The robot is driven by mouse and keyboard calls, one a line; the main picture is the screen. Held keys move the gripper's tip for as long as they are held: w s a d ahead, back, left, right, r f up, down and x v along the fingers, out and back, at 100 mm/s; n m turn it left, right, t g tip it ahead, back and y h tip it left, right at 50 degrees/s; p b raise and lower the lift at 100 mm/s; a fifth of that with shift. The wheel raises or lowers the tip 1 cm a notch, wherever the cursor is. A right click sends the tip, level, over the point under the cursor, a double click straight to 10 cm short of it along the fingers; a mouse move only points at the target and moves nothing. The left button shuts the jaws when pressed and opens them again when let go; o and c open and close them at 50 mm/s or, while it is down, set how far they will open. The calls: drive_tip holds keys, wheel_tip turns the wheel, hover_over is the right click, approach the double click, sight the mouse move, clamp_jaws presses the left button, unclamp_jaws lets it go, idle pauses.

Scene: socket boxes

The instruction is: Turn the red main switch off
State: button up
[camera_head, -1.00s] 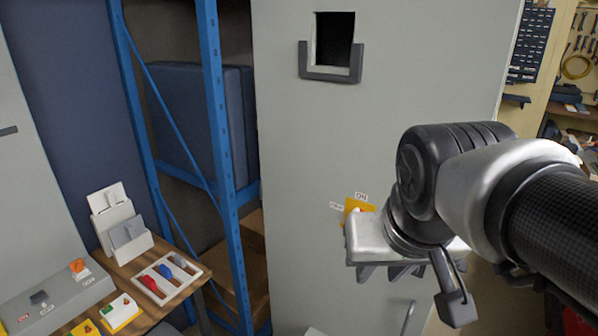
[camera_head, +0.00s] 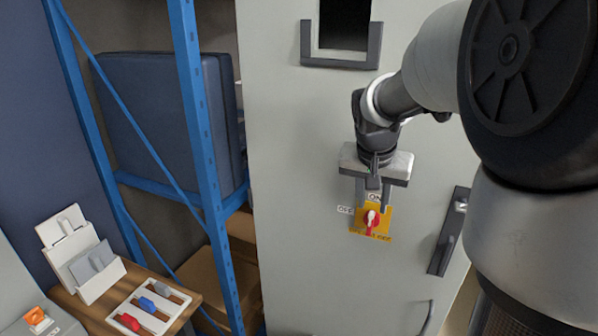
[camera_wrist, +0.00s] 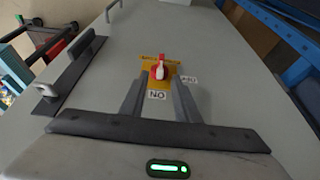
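The red main switch (camera_head: 371,219) sits on a yellow plate (camera_head: 384,236) on the front of a grey cabinet (camera_head: 300,150). An ON label (camera_head: 376,197) is above it and an OFF label (camera_head: 346,210) is to its left. Its handle points up, roughly toward ON. In the wrist view the red switch (camera_wrist: 159,70) with its pale handle lies beyond and between the two fingers. My gripper (camera_head: 370,200) is just above the switch in the head view, its fingers apart with nothing between them. In the wrist view my gripper (camera_wrist: 156,92) is open; contact with the switch is not visible.
A dark door handle (camera_head: 447,240) is on the cabinet right of the switch. A dark bracketed opening (camera_head: 342,45) is above. A blue shelf frame (camera_head: 200,110) stands left. A wooden table (camera_head: 185,300) with a tray of coloured switches (camera_head: 150,303) is at lower left.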

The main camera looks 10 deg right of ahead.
sight(371, 216)
drive_tip(key=x, duration=0.9)
drive_tip(key=shift+w+f, duration=0.1)
drive_tip(key=shift+f, duration=0.25)
drive_tip(key=shift+c, duration=0.4)
clamp_jaws()
